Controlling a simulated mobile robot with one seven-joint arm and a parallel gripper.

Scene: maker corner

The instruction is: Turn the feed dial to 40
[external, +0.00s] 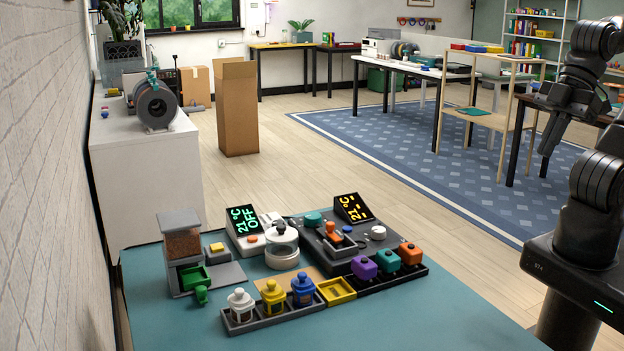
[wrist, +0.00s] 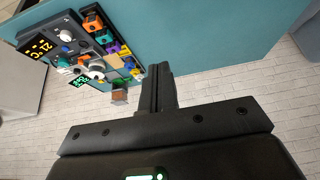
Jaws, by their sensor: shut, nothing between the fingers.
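A control station stands on the teal table (external: 400,322). Its dark grey unit (external: 322,255) carries a tilted display (external: 353,208) with amber characters reading 21°C and a dash, an orange part (external: 333,231), a teal round part (external: 313,219) and a white round knob (external: 378,232). I cannot tell which part is the feed dial, and no scale or number 40 is readable. My gripper (external: 544,178) is shut and empty, high at the right, well away from the station. In the wrist view my gripper (wrist: 158,70) shows with its fingers together; the dark unit (wrist: 64,34) is beyond it, upper left.
A second display (external: 242,221) reads 21°C OFF in green. A hopper (external: 181,243) with a green drawer stands left. A front rack (external: 270,316) holds white, yellow and blue jars; purple, teal and orange blocks sit right of a yellow tray (external: 337,291). The table's right front is clear.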

